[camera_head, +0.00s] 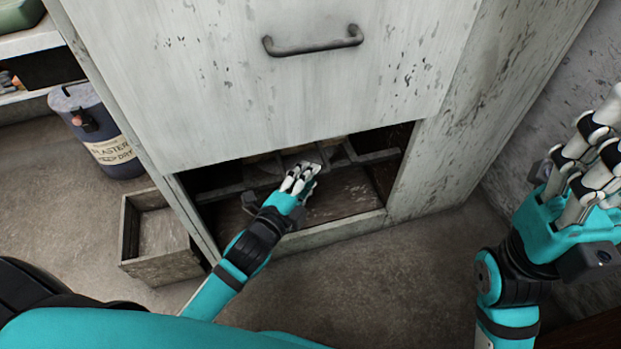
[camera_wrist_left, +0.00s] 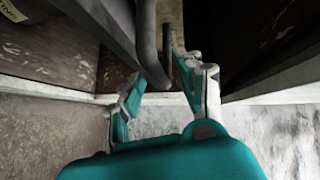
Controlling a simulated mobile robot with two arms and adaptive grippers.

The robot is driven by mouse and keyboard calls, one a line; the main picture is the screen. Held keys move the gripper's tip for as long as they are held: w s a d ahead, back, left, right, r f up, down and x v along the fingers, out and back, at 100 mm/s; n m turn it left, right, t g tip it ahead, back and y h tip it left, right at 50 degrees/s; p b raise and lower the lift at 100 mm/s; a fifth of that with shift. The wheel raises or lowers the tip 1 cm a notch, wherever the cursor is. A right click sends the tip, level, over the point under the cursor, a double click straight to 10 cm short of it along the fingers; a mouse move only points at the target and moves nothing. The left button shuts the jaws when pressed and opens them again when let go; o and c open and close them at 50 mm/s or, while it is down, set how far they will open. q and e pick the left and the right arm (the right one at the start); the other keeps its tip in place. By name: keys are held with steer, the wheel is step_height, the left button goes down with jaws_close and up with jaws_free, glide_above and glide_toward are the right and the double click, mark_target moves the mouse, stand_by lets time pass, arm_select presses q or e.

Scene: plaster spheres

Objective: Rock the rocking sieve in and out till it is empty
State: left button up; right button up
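The rocking sieve (camera_head: 232,188) is mostly hidden inside the low opening of the tall pale cabinet; a dark frame and bars show there. In the left wrist view, a curved grey bar (camera_wrist_left: 147,45) comes down between the two fingers of the left gripper (camera_wrist_left: 160,75). The fingers stand apart on either side of it; whether they press on it I cannot tell. The sieve's contents are not visible. My right gripper (camera_head: 590,160) is at the right, its fingers apart, empty.
The cabinet front (camera_head: 270,90) has a metal handle (camera_head: 313,44) above the opening. An open wooden box (camera_head: 160,262) stands on the floor at left. A dark drum with a plaster label (camera_head: 112,150) and shelves are behind it. The floor in front is clear.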

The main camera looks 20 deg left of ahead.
arm_select(q)
steer(key=shift+x, duration=0.85)
steer(key=shift+c, duration=0.4)
jaws_close()
